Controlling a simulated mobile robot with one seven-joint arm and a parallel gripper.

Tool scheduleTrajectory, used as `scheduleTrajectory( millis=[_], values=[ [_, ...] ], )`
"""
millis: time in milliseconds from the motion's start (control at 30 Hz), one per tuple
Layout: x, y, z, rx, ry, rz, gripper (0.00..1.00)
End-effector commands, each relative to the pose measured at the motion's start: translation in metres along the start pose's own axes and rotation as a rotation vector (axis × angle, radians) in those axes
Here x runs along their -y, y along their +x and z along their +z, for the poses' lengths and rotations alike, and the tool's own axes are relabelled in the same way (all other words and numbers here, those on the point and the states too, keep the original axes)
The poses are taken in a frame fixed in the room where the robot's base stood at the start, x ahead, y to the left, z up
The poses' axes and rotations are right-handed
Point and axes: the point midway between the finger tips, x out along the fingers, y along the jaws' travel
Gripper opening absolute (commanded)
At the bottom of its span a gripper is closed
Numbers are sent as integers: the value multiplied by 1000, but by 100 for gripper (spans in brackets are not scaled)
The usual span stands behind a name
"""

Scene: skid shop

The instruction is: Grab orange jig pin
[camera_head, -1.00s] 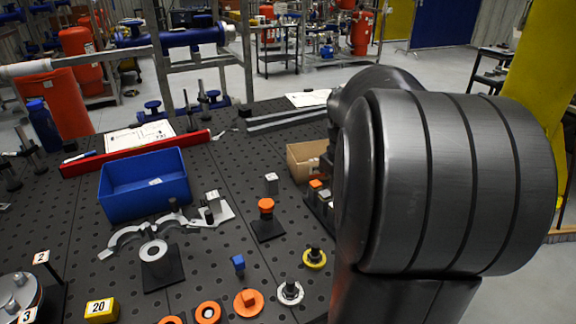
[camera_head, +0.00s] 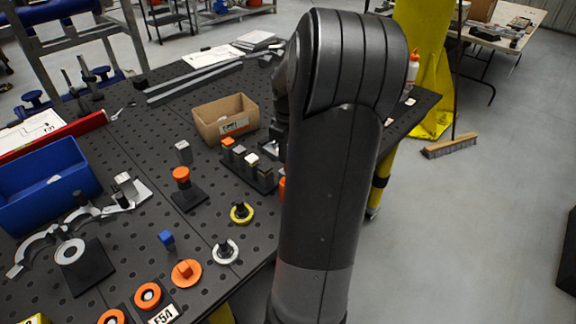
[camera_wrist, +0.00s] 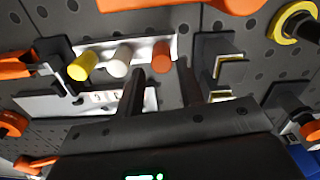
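In the wrist view, an orange jig pin (camera_wrist: 161,56) stands at the right end of a short row on a pale metal holder (camera_wrist: 100,50). A white pin (camera_wrist: 120,62) and a yellow pin (camera_wrist: 83,66) stand to its left. My gripper (camera_wrist: 161,80) is open, with its two dark fingers apart and nothing visible between them. The orange pin appears just beyond the gap between the fingertips; I cannot tell the distance. In the head view my arm hides my gripper, and I cannot make out this row of pins.
A dark rack with several coloured-top blocks (camera_head: 264,176) sits left of my arm, near a cardboard box (camera_head: 207,124). A blue bin (camera_head: 30,205), orange rings (camera_head: 148,297) and a yellow ring (camera_head: 241,220) lie further left. Dark brackets (camera_wrist: 215,52) flank the pins.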

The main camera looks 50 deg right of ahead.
Motion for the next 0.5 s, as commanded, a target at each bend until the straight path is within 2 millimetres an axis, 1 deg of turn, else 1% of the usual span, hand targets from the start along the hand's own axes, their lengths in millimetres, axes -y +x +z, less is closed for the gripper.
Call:
scheduleTrajectory(
  millis=[100,233,333,500],
  values=[
    [2,20,2,1,1,-5,34],
    [3,37,2,0,1,-2,34],
    [3,43,2,0,0,-1,34],
    [2,44,2,0,1,0,34]
  ],
)
